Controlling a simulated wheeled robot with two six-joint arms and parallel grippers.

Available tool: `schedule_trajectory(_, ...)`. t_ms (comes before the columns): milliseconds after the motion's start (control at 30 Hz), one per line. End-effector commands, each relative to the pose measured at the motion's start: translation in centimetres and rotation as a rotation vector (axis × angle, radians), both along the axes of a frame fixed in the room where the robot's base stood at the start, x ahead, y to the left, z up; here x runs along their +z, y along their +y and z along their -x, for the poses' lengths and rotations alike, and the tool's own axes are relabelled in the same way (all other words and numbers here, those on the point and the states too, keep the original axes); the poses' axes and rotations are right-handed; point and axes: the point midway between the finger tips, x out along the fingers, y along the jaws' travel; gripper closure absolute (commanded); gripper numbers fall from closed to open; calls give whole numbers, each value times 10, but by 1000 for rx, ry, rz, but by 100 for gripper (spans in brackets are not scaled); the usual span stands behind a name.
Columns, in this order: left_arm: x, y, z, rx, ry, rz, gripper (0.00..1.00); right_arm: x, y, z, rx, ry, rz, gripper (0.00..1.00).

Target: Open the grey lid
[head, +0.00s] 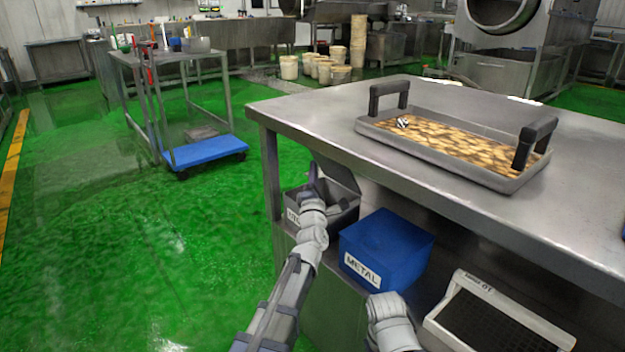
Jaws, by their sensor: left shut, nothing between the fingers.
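A grey box (347,219) with a partly hidden white label stands on the shelf under the steel table. Its grey lid (338,174) looks raised and tilted up at the back of the box, under the table edge. Dark contents show inside the box, so it appears at least partly open. My left gripper (313,178) is at the left side of the lid, shut and empty. Whether it touches the lid, I cannot tell. My left arm covers part of the box's front. Part of my right arm shows at the bottom, but its gripper does not.
A blue box labelled METAL (388,248) stands right of the grey box. A white-framed crate (495,318) is further right. The steel tabletop (330,122) overhangs the shelf and carries a tray (440,168) with black handles. Green floor at left is open.

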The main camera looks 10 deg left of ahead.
Motion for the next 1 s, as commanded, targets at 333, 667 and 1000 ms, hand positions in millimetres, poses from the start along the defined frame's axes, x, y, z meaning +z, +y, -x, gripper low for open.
schedule_trajectory(333, 17, -20, -20, -2, 0, 0, 100, 17, 0, 0, 0, 1, 0, 50)
schedule_trajectory(667, 22, -21, -22, -2, 16, -11, 100, 25, 0, 0, 1, 1, 0, 50)
schedule_trajectory(1000, 46, -40, -47, -3, 177, -135, 100, 79, 0, 0, 14, 2, 0, 50)
